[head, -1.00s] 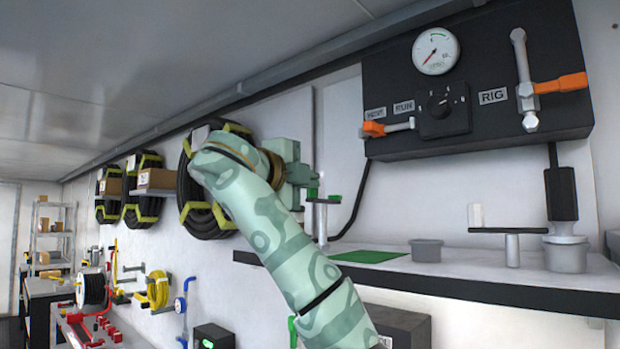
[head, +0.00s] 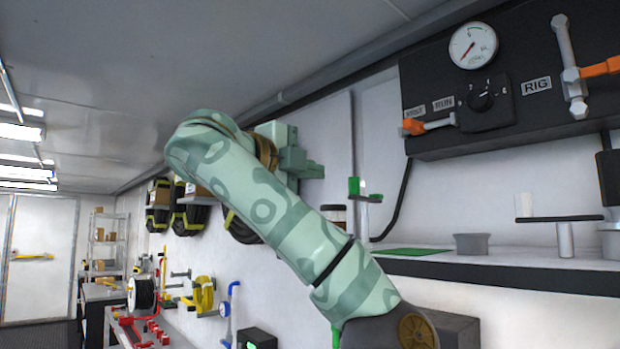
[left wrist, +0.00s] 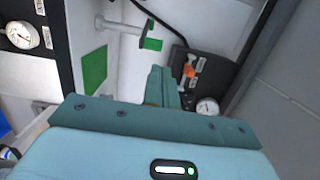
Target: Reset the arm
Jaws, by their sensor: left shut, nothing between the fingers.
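My left arm, in a green camouflage pattern, rises across the middle of the head view. Its left gripper (head: 312,170) points right, in front of the white wall and left of the black control panel (head: 520,85). The gripper is shut and empty. In the left wrist view its closed fingers (left wrist: 161,88) stand up at the centre, with the panel and its gauge (left wrist: 207,107) beyond them. My right gripper is not in view.
A shelf (head: 480,268) with a grey cup (head: 471,244) and a small stand (head: 565,235) runs along the right. Open room lies at far left.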

